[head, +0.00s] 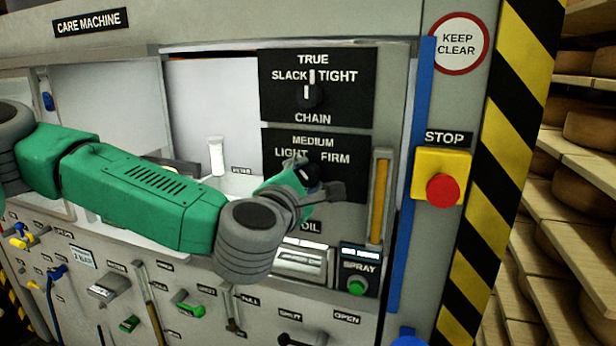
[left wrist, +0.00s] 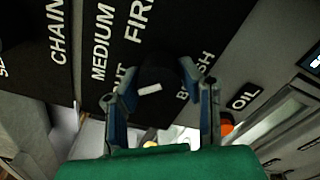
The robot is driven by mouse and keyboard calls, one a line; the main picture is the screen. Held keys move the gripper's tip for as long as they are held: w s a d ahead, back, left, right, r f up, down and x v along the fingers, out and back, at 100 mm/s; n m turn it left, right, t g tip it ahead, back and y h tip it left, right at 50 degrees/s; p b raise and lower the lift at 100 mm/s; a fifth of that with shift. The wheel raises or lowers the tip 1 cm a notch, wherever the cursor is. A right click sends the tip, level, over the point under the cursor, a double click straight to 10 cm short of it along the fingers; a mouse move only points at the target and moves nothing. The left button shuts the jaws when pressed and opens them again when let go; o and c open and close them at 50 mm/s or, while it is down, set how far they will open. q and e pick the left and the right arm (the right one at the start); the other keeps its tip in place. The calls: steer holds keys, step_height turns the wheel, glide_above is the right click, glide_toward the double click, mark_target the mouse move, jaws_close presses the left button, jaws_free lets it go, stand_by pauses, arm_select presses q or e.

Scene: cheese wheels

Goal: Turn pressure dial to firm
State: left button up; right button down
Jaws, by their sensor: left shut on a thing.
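The pressure dial, a dark round knob, sits on a black panel (head: 345,185) lettered MEDIUM, LIGHT and FIRM. In the head view my left gripper (head: 312,183) covers much of it. In the left wrist view the dark knob (left wrist: 160,72) is between the two fingers of my left gripper (left wrist: 163,88), which is shut on it. A white mark (left wrist: 149,89) shows on the knob's face. I cannot tell for sure which word it points to. FIRM (head: 335,158) is readable to the right of the knob in the head view. My right gripper is not in view.
Above is the chain dial (head: 312,97) with its own panel. A yellow vertical strip (head: 379,195) stands to the right of the pressure panel. The red stop button (head: 443,190) is farther right. The spray box (head: 358,268) with a green button is below.

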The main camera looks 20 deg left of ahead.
arm_select(q)
steer(key=shift+d+r+m, duration=0.1)
steer(key=shift+r+m, duration=0.1)
steer(key=shift+m, duration=0.5)
steer(key=shift+m+p, duration=0.55)
steer(key=shift+m, duration=0.65)
steer(key=m, duration=0.3)
steer(key=m+p, duration=0.1)
steer(key=m, duration=0.2)
steer(key=shift+s+d+f+h, duration=0.1)
steer(key=shift+d+h, duration=0.05)
steer(key=shift+h, duration=0.15)
steer(key=m, duration=0.2)
steer(key=m+p, duration=0.1)
steer(key=m, duration=0.3)
steer(key=shift+d+f+p, duration=0.15)
steer(key=shift+f+p, duration=0.1)
steer(key=shift+p, duration=0.05)
steer(key=shift+m, duration=1)
steer(key=shift+r, duration=0.2)
steer(key=o, duration=1.1)
steer(key=shift+a, duration=0.2)
